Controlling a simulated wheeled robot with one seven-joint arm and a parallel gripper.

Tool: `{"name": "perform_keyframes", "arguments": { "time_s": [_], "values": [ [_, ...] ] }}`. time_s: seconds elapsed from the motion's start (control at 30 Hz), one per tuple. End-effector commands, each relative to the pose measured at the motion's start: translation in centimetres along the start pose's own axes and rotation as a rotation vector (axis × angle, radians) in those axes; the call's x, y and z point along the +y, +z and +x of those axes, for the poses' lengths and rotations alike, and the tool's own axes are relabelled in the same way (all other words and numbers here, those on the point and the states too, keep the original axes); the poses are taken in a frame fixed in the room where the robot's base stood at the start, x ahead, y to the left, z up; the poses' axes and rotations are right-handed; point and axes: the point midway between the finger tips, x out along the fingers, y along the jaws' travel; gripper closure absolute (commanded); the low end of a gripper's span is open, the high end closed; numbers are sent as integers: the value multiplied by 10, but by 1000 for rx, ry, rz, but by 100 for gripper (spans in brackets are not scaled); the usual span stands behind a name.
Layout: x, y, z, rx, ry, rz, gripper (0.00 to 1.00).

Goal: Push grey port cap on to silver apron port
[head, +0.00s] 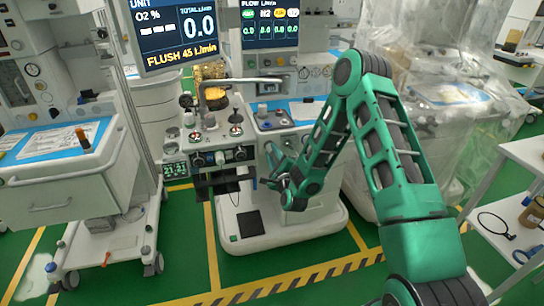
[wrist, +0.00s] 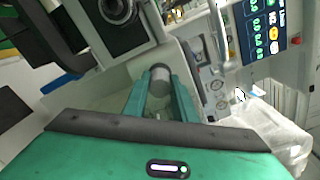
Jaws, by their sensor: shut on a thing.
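My gripper (wrist: 161,92) points at the front of the middle anaesthesia machine. Its two teal fingers are shut on the grey port cap (wrist: 160,80), a short grey cylinder with a darker round end, between the fingertips in the wrist view. In the head view my gripper (head: 272,165) is beside the machine's front panel, low and right of the black knobs; the cap is too small to make out there. I cannot pick out the silver apron port in either view. I cannot tell whether the cap touches it.
The middle machine (head: 285,228) has a white base and knobs on its front panel (head: 220,155). A white cart with drawers (head: 55,200) stands at left. A plastic-covered machine (head: 450,110) is at back right, and a white shelf (head: 500,225) is at right. The green floor in front is clear.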

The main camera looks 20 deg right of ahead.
Motion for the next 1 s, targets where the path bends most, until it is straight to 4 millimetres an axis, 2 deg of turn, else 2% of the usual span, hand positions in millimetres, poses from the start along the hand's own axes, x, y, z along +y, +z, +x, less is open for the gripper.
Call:
{"name": "perform_keyframes", "arguments": {
  "time_s": [0.4, 0.43, 0.5, 0.83, 1.0],
  "values": [
    [0, 0, 9, 0, 1, 1, 97],
    [0, 0, 8, 0, 1, 1, 68],
    [0, 0, 8, 0, 1, 1, 53],
    [0, 0, 6, 0, 2, 0, 53],
    [2, 1, -11, -1, 5, 0, 53]
  ]
}}
